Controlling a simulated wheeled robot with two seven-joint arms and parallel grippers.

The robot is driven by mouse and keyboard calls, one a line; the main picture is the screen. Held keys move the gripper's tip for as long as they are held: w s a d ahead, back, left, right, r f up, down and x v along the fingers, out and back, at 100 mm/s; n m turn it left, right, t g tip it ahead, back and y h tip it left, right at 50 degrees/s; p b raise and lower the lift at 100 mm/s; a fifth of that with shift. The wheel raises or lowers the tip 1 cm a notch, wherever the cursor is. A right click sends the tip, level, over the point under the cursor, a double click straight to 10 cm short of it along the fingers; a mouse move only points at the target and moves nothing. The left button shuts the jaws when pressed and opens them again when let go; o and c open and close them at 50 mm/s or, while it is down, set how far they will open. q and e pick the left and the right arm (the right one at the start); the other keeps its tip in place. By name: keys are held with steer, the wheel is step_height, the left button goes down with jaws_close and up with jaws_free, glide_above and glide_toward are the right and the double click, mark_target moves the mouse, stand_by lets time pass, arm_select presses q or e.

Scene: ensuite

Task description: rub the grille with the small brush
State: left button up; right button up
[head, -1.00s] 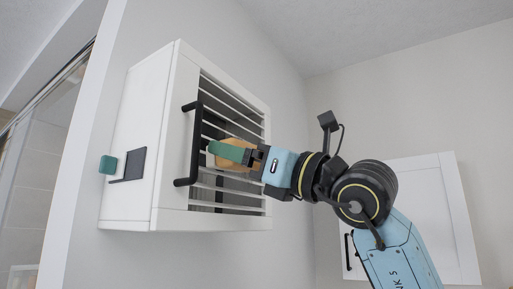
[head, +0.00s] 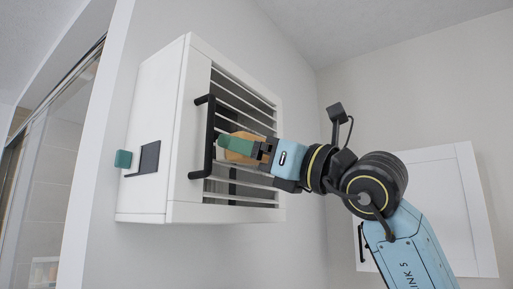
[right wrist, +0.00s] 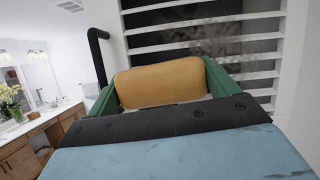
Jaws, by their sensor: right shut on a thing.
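The grille (head: 244,103) is a set of white horizontal slats in the front of a white wall box. In the right wrist view its slats (right wrist: 203,39) show dark gaps with a grey, smudged patch behind them. My right gripper (head: 238,147) has green fingers and is shut on the tan wooden body of the small brush (right wrist: 160,82), close in front of the slats. The brush's bristles are hidden, so I cannot tell whether they touch the grille. My left gripper is not in view.
A black bar handle (head: 204,136) stands out from the box front just left of my right gripper. A white cabinet door (head: 447,215) is behind my right arm.

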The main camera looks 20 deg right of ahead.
steer(key=shift+w+a, duration=0.35)
steer(key=shift+w, duration=0.15)
